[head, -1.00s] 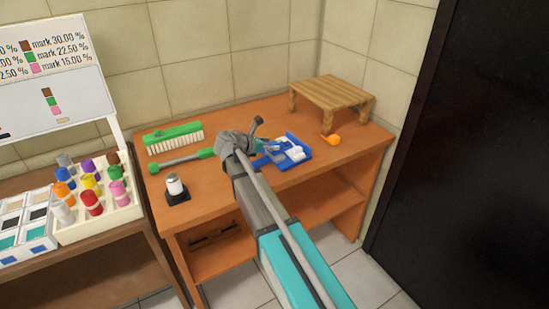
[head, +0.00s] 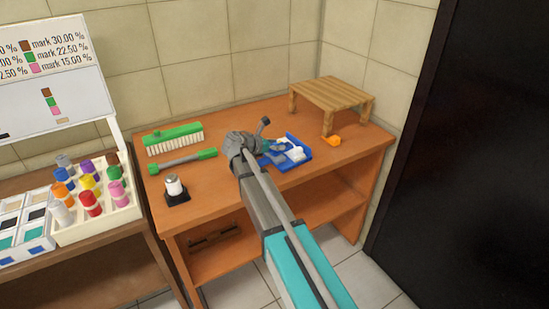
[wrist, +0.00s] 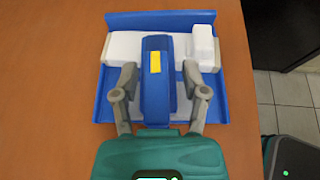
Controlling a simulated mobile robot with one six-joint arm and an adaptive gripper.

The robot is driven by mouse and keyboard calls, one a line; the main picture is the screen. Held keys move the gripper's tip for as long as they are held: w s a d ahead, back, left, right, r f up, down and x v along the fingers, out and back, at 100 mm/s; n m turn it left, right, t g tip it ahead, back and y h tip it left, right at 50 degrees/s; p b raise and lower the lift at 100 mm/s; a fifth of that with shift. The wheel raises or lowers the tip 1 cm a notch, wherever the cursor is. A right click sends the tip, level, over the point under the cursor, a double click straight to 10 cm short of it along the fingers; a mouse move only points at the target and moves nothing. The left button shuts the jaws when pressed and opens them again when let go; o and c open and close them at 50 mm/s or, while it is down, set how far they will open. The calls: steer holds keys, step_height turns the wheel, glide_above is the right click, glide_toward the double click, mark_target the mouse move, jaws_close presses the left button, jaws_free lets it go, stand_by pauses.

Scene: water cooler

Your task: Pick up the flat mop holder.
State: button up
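The flat mop holder, blue with white parts (head: 304,160), lies on the orange table. In the wrist view it shows as a blue plate (wrist: 219,105) with a white bar across it and a raised blue block bearing a yellow patch. My gripper (wrist: 160,75) is open over it. One finger is on each side of the raised block, with small gaps visible between fingers and block. In the head view my gripper (head: 272,150) is at the holder's left side, and my arm partly covers it. The height of the fingertips above the plate is hard to tell.
A wooden stool (head: 333,93) and an orange item (head: 333,141) are right of the holder. A green brush (head: 174,138), a grey-green handle (head: 184,160) and a white cylinder on a black base (head: 175,188) are left. A dark panel (head: 460,150) stands at right.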

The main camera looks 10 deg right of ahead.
jaws_close()
steer(key=shift+r, duration=0.15)
step_height(320, 180, up, 2)
steer(key=shift+p, duration=1.2)
steer(key=s+a+r+p, duration=0.9)
steer(key=a+r+p, duration=0.1)
steer(key=shift+a+r+p, duration=0.3)
steer(key=shift+a+r, duration=0.05)
